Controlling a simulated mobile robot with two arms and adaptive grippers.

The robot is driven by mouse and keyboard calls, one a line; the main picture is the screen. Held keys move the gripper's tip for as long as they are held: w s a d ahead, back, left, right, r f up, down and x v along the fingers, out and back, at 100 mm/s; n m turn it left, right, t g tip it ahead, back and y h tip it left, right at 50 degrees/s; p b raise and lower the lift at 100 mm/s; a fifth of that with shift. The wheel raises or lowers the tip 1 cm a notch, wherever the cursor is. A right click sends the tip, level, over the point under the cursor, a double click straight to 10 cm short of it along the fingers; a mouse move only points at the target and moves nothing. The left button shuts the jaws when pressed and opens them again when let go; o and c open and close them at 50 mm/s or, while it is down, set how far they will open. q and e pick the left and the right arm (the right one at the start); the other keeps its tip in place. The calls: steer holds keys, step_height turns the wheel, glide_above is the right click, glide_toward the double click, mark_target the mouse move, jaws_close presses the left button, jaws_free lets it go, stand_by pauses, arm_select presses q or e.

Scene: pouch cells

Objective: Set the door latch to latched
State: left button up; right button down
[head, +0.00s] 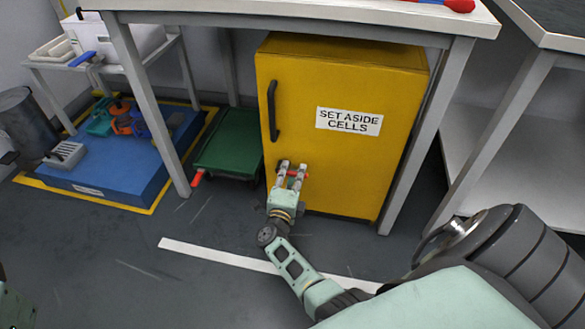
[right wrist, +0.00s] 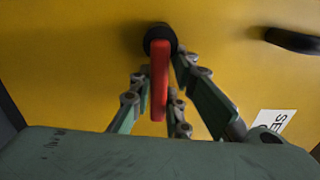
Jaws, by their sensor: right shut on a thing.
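The yellow cabinet (head: 340,80) stands under the table with its door shut. Its door latch is a red lever (right wrist: 159,85) on a round black hub (right wrist: 160,39), low on the door below the black handle (head: 272,110). In the head view the lever (head: 296,174) is partly hidden by my fingers and seems to lie about level, reaching right from its hub. My right gripper (head: 292,168) is shut on the lever, with fingers on both sides of it in the right wrist view.
A white label (head: 349,121) reads "SET ASIDE CELLS". The table's legs (head: 147,100) flank the cabinet. A green trolley (head: 231,142) stands left of it, and a blue platform (head: 120,160) with clamps lies farther left. The floor in front is clear.

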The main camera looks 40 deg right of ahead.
steer(key=shift+a+f, duration=0.3)
steer(key=shift+f, duration=0.15)
steer(key=c, duration=1.7)
jaws_free()
steer(key=shift+d+r, duration=0.1)
